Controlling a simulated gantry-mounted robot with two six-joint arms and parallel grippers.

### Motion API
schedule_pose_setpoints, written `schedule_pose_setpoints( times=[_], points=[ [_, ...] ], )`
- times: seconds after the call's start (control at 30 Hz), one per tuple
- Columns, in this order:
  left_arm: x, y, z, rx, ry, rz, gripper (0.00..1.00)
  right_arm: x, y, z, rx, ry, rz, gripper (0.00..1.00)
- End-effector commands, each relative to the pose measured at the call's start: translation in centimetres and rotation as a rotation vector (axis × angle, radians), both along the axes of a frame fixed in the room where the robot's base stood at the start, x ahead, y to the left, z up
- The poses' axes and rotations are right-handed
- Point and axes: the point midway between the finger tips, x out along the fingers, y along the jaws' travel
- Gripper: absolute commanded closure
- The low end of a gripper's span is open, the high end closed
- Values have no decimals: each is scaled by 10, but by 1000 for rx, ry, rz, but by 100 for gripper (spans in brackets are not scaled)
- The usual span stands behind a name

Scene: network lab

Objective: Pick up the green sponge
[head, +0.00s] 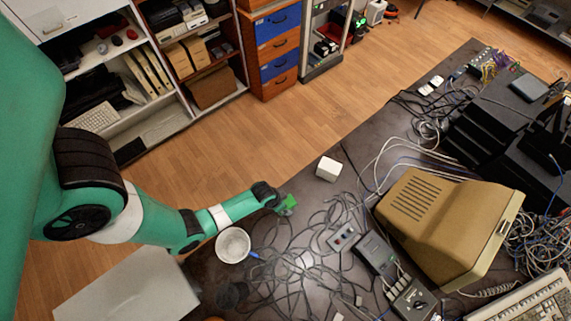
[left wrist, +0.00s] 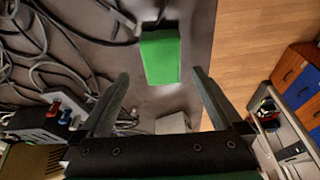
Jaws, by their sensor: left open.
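The green sponge (head: 289,203) is a small block at the edge of the cable-strewn table in the head view, right at the end of my left arm. In the left wrist view the sponge (left wrist: 160,57) lies just beyond the fingertips, centred across the gap. My left gripper (left wrist: 161,77) is open, with one finger on either side of that gap and nothing held. In the head view my left gripper (head: 280,201) is small and its fingers are hard to make out. My right gripper is not in view.
A white cup (head: 233,245) stands close below my left forearm. A white box (head: 328,169) sits on the table beyond the sponge. Tangled cables (head: 315,235) cover the table nearby, and a beige monitor (head: 440,220) stands at right. Open wooden floor (head: 240,135) lies behind.

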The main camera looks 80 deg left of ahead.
Motion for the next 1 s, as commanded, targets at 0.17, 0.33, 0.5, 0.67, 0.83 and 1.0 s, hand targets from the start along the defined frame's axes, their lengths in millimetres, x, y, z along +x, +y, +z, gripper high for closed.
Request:
schedule_pose_setpoints(
  times=[0.17, 0.33, 0.5, 0.67, 0.83, 1.0],
  points=[
    [3, 4, -28, 0, -1, 1, 0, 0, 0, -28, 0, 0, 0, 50],
    [9, 7, -51, 0, 0, 0, 0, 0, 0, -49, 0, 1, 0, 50],
    [10, 7, -49, 0, 0, 0, 0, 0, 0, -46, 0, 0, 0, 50],
    [10, 7, -49, 0, 0, 0, 16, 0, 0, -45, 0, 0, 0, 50],
    [10, 7, -49, 0, 0, 0, 47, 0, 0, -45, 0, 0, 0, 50],
    [10, 7, -49, 0, 0, 0, 77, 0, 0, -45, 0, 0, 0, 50]
  ],
)
